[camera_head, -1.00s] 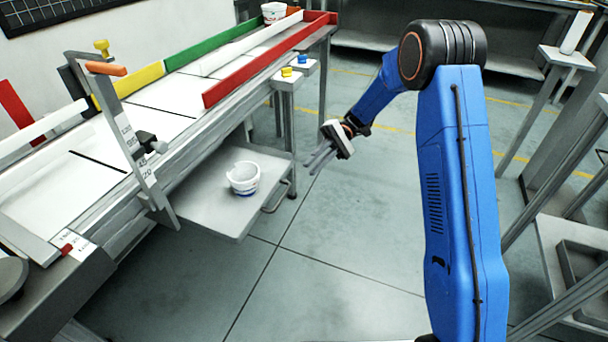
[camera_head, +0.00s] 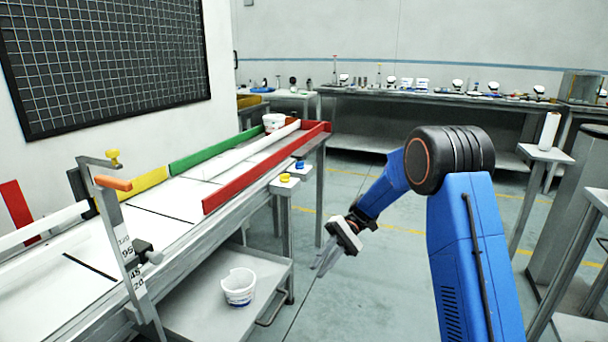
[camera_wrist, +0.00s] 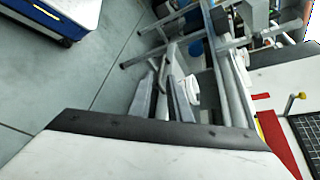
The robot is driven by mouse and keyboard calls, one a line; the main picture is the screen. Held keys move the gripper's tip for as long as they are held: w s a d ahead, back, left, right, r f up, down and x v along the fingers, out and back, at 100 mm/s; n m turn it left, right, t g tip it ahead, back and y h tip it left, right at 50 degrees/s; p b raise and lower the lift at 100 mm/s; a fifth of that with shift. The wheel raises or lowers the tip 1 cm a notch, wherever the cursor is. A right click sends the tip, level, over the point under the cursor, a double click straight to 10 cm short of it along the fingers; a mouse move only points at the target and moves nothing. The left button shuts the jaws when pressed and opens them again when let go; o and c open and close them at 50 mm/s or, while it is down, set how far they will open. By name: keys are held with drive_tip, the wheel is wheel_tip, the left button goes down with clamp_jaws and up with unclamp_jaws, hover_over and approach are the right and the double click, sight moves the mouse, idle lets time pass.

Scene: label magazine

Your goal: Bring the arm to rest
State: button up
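My gripper (camera_head: 326,260) hangs over open floor at the end of my blue arm, to the right of the labelling bench's lower shelf. In the wrist view its two grey fingers (camera_wrist: 163,92) stand a little apart, with nothing visible held between them. The gripper touches nothing that I can see.
A white tub (camera_head: 239,290) stands on the lower shelf (camera_head: 205,303). Another white tub (camera_head: 273,122) is at the bench's far end, near the red rail (camera_head: 262,168). Yellow and blue buttons (camera_head: 285,178) are mounted beside the bench. A post-like stand (camera_head: 545,155) is at right.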

drive_tip(key=s+d+r+m+t+h, duration=0.1)
drive_tip(key=s+d+r+t+h, duration=0.2)
drive_tip(key=s, duration=0.7)
drive_tip(key=s+d+r+m+t+h, duration=0.1)
drive_tip(key=s+d+r+t+h, duration=0.2)
drive_tip(key=s+d+t, duration=0.4)
drive_tip(key=s+d+r+m+t+h, duration=0.1)
drive_tip(key=s+d+r+t+h, duration=0.2)
drive_tip(key=s+d, duration=1)
drive_tip(key=s+r+t, duration=0.1)
drive_tip(key=s+t, duration=0.1)
drive_tip(key=shift+d+t, duration=0.2)
drive_tip(key=shift+t, duration=0.1)
